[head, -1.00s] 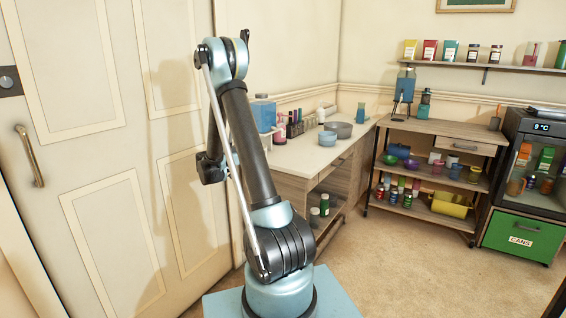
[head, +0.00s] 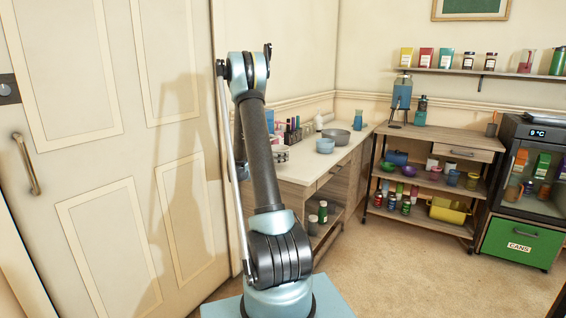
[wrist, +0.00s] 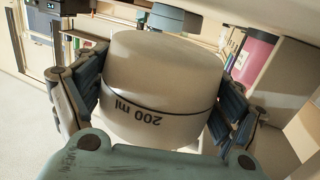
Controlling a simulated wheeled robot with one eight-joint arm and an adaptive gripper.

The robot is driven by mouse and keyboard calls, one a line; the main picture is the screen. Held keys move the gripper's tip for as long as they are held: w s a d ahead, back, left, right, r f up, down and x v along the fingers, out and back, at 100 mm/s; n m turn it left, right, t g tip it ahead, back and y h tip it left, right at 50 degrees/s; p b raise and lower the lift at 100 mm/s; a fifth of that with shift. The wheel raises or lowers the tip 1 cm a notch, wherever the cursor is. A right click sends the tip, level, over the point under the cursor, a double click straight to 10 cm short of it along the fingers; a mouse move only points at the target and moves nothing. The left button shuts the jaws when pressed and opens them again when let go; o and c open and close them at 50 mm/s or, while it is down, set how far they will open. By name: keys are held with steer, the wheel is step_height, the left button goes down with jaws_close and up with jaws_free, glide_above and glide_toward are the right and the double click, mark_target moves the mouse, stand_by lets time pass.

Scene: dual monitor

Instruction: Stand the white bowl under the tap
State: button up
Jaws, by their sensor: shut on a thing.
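My gripper (wrist: 160,105) is shut on a white, rounded container (wrist: 165,75) marked "200 ml", which I take to be the white bowl. It sits between the two dark finger pads, and its lettering is upside down in the wrist view. In the head view my arm hides the gripper and the held thing. A blue dispenser (head: 402,92) stands on a dark stand at the left end of the wooden cart's top (head: 450,134). Its tap is too small to make out clearly.
The white desk (head: 300,172) holds a blue bowl (head: 325,146), a grey bowl (head: 337,136) and several bottles. The cart's shelves hold several bowls, cups and jars. A glass-fronted fridge (head: 540,165) stands to the right. Carpet in front is clear; a door (head: 110,130) is at left.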

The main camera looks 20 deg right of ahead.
steer(key=shift+x, duration=0.85)
steer(key=f, duration=0.2)
steer(key=shift+w+d+f, duration=0.1)
steer(key=shift+d+f, duration=0.15)
steer(key=shift+d, duration=0.05)
steer(key=shift+f, duration=0.45)
steer(key=o, duration=1.1)
steer(key=shift+f, duration=0.1)
